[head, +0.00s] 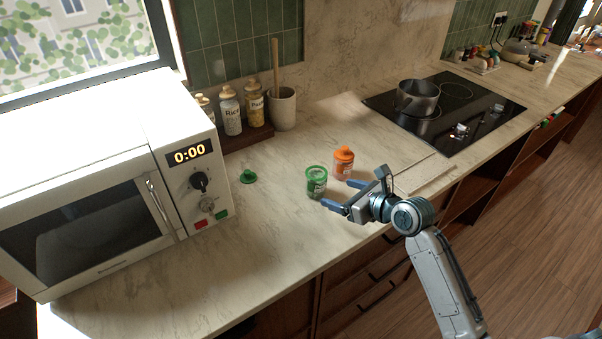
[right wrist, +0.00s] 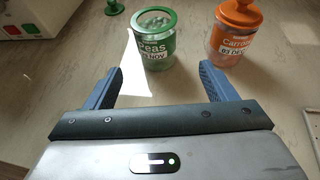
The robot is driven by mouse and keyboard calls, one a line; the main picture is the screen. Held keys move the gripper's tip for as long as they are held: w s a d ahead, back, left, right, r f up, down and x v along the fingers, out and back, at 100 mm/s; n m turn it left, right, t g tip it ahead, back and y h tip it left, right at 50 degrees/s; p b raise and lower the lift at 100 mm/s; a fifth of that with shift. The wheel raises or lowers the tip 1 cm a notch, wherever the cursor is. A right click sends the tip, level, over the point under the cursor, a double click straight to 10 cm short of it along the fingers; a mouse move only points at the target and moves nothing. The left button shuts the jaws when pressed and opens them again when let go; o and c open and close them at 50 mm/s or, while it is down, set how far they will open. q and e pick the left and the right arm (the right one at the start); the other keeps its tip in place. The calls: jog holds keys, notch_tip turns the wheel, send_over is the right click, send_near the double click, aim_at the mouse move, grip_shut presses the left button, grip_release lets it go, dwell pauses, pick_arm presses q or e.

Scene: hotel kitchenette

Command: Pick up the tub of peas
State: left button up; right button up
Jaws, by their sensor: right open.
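The tub of peas (head: 316,183) is a small clear tub with a green rim and a green label, upright on the marble counter. In the right wrist view the tub of peas (right wrist: 156,42) stands ahead of the fingers, nearer the left one, its label reading "Peas". My right gripper (head: 350,194) is open and empty, just to the right of the tub in the head view. In the right wrist view the right gripper (right wrist: 163,88) has its fingers spread, with nothing between them. My left gripper is out of view.
An orange-lidded carrots tub (head: 343,163) stands close beside the peas; it also shows in the right wrist view (right wrist: 235,35). A green lid with a knob (head: 248,177) lies on the counter near the microwave (head: 110,190). A pot (head: 417,98) sits on the hob (head: 480,105).

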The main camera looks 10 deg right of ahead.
aim_at(325, 187)
jog(key=shift+x, duration=0.85)
jog(key=x, duration=0.2)
jog(key=shift+w+a+p, duration=0.3)
jog(key=shift+w+p, duration=0.05)
jog(key=shift+w+a+f, duration=0.15)
jog(key=shift+w+f, duration=0.05)
jog(key=shift+w, duration=0.1)
jog(key=p+x, duration=0.1)
jog(key=x, duration=0.3)
jog(key=shift+a+r+p, duration=0.1)
jog(key=shift+a+p, duration=0.15)
jog(key=shift+p, duration=0.05)
jog(key=shift+w+a, duration=0.1)
jog(key=shift+w, duration=0.2)
jog(key=shift+f, duration=0.25)
jog(key=shift+c, duration=0.2)
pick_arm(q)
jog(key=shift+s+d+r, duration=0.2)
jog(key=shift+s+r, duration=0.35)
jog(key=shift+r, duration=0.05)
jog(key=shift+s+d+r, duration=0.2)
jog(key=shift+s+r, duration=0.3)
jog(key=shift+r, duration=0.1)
pick_arm(e)
jog(key=c, duration=1.1)
